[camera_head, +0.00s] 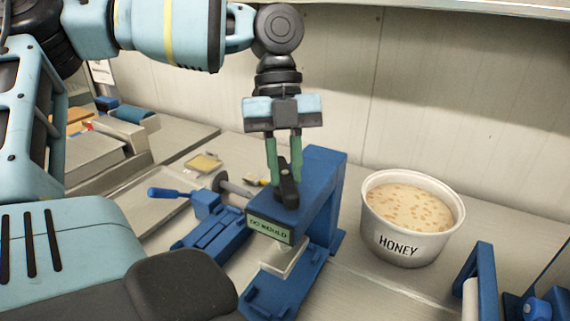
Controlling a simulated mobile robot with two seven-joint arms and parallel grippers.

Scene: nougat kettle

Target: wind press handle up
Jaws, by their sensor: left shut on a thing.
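The blue press (327,185) stands on the counter in the middle of the view. A small green label is on its front, and a pale block lies under its head. The black press handle (289,192) sits on top of the press. My left gripper (284,170) points down from above with its green fingers shut on the upper part of the black handle. The fingers partly cover the handle. My right gripper is not in view.
A white tub marked HONEY (412,246), full of a pale nutty mass, stands right of the press. A blue-handled device (208,205) stands to the left. A blue frame (480,275) is at the lower right. The wall (410,100) is close behind.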

